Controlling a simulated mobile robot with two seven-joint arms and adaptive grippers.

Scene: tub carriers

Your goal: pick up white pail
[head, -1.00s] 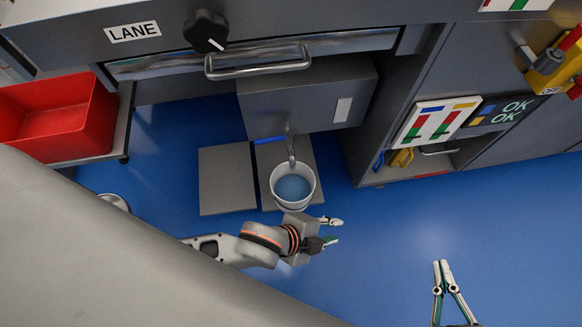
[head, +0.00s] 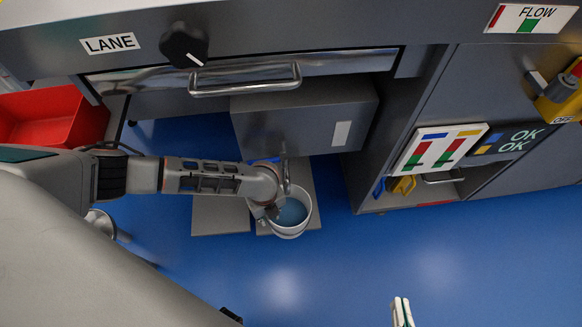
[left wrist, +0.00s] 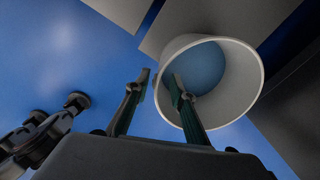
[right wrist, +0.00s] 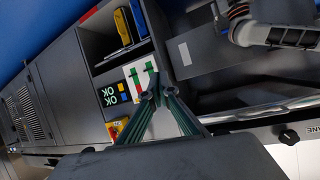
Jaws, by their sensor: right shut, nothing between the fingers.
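The white pail (head: 302,222), with blue contents, stands upright on a grey plate under a tap, below the counter. In the left wrist view the pail (left wrist: 250,92) shows its open mouth. My left gripper (left wrist: 160,84) is open at the near rim: one finger overlaps the pail's mouth, the other is outside the wall. I cannot tell whether either finger touches it. In the head view my left arm hides most of this gripper. My right gripper (head: 402,308) is shut and empty, low in the head view, away from the pail; its fingertips meet in the right wrist view (right wrist: 157,88).
The tap (head: 285,172) rises close behind the pail, under a grey box (head: 300,120). Another grey plate (head: 220,216) lies to the left. A red tub (head: 55,115) sits at far left. A cabinet (head: 400,195) stands at right; blue floor in front is clear.

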